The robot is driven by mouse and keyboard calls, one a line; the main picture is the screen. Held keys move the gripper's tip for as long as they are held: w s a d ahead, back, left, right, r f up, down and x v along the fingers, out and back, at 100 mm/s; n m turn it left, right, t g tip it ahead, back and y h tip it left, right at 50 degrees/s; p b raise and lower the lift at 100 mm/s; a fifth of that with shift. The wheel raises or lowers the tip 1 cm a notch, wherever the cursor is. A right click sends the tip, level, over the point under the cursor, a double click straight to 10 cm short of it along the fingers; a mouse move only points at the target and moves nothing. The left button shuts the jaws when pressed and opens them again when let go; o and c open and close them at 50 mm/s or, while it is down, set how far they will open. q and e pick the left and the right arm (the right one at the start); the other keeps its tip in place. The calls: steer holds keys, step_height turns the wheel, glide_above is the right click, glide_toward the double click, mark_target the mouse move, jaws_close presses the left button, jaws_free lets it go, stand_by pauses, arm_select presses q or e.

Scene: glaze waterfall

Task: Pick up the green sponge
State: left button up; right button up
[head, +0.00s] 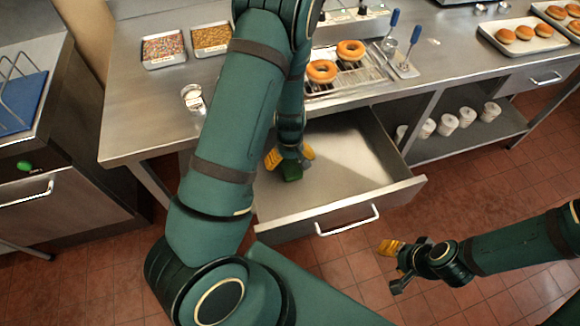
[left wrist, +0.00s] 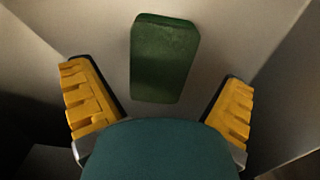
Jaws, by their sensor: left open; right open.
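The green sponge (left wrist: 163,58) lies on the pale floor of the open drawer (head: 375,197). In the left wrist view it is a dark green upright block, between and beyond my yellow fingertips. A green end of it (head: 292,174) seems to show below my left gripper in the head view. My left gripper (head: 290,157) reaches down into the drawer, open, with a finger to either side of the sponge; the left wrist view shows gaps on both sides (left wrist: 158,100). My right gripper (head: 393,264) is open and empty above the tiled floor, right of the drawer.
The drawer's walls and front handle (head: 347,221) surround my left gripper. The steel counter (head: 130,110) above holds sprinkle trays (head: 164,48), a glass (head: 193,98) and doughnuts (head: 322,71) on a rack. White cups (head: 447,124) stand on the shelf at right.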

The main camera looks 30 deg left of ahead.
mark_target(290, 163)
arm_select(q)
step_height(290, 163, down, 3)
steer(key=shift+w, duration=0.1)
steer(key=c, duration=0.8)
steer(key=shift+c, duration=0.4)
steer(key=shift+r, duration=0.2)
step_height(290, 163, up, 10)
steer(key=shift+f+p, duration=0.1)
steer(key=shift+p, duration=1.15)
steer(key=shift+o, duration=0.7)
steer(key=c, duration=0.4)
